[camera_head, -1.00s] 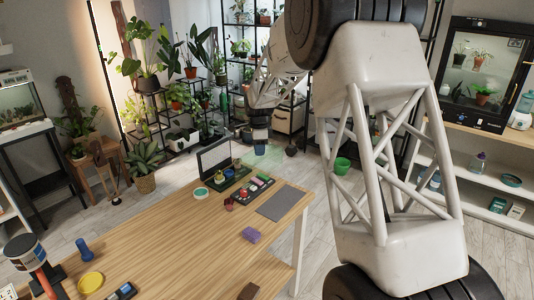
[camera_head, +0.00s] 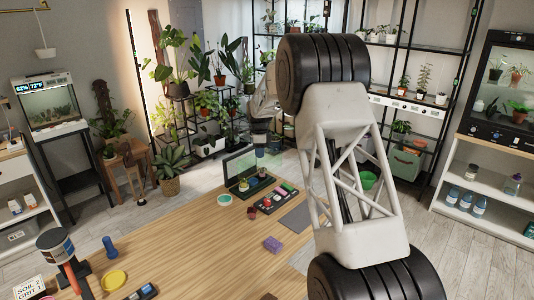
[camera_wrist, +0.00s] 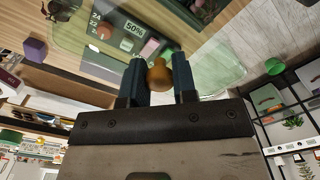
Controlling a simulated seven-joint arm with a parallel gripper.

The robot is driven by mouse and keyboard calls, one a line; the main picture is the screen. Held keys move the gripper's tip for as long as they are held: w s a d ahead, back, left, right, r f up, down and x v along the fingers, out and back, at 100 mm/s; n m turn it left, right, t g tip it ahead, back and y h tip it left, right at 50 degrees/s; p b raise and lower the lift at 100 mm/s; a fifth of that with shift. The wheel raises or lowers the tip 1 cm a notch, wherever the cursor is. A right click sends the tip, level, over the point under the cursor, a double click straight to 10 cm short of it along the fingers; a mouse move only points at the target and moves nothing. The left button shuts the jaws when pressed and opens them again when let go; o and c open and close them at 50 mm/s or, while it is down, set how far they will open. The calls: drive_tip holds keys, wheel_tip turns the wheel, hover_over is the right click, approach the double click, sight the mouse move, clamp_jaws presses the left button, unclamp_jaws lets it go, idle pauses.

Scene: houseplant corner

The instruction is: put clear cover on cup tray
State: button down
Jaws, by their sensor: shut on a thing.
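The cup tray (camera_head: 237,192) is a dark green tray with small cups in it at the table's far end, in the head view. A panel stands upright at its back. My gripper (camera_wrist: 159,78) is shut on the orange-brown knob (camera_wrist: 158,76) of the clear cover, one dark finger on each side. The clear, green-tinted cover (camera_wrist: 215,68) spreads out beyond the fingers in the wrist view. In the head view my gripper (camera_head: 261,150) is over the tray area, and the cover's outline is faint against the panel. I cannot tell the gap between cover and tray.
A dark organiser (camera_head: 268,207) with coloured items lies beside the tray, near a grey mat (camera_head: 297,218). A purple block (camera_head: 272,244) and a round teal-rimmed lid (camera_head: 224,199) are nearby. The middle of the table is clear. Plant shelves stand behind.

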drive_tip(key=shift+w+a+f, duration=0.3)
drive_tip(key=shift+w+a, duration=0.25)
drive_tip(key=shift+w, duration=0.05)
drive_tip(key=shift+w+a+f, duration=0.3)
drive_tip(key=shift+w+a, duration=0.25)
drive_tip(key=shift+a, duration=0.05)
drive_tip(key=shift+w+a+f, duration=0.3)
drive_tip(key=shift+w+a, duration=0.25)
drive_tip(key=shift+w, duration=0.05)
drive_tip(key=shift+f, duration=0.15)
drive_tip(key=shift+f, duration=2.8)
drive_tip(key=shift+f, duration=0.2)
drive_tip(key=shift+c, duration=1.8)
unclamp_jaws()
drive_tip(key=shift+r, duration=0.2)
wheel_tip(320, 180, up, 7)
drive_tip(key=shift+f, duration=0.2)
drive_tip(key=shift+s+r, duration=0.1)
